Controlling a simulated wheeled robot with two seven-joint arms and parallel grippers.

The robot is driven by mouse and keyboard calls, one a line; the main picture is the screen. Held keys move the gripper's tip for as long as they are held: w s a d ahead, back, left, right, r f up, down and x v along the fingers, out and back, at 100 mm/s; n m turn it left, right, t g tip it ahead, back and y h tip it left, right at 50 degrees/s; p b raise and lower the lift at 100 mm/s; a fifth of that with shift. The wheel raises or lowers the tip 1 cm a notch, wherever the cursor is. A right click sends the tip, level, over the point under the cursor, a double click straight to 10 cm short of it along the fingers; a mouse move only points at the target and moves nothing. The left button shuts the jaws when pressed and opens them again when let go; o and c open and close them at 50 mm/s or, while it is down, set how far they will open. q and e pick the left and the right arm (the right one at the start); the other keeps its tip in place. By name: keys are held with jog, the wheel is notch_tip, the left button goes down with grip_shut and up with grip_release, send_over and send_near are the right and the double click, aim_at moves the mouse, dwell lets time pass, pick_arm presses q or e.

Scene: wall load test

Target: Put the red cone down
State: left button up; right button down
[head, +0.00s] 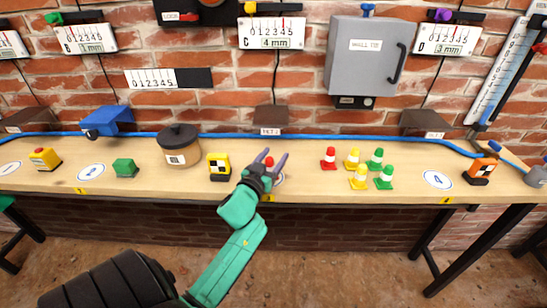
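A red cone-like piece (269,162) shows between the fingers of my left gripper (273,158). Only its red upper part is visible; my gripper and wrist hide the rest, so I cannot tell whether its base touches the table. The two purple fingers stand apart, with a gap visible beside the red tip. Another red cone (329,158) with a white band stands upright on the bench to the right, clear of the gripper. My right gripper is not in view.
The wooden bench (225,190) holds yellow cones (359,177) and green cones (384,178) to the right. A lidded pot (181,148) and a yellow-black marker block (219,167) stand left of the gripper. A grey wall box (363,65) hangs above.

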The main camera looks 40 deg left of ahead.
pick_arm(q)
jog(key=b+v, duration=0.1)
jog(key=v, duration=1.1)
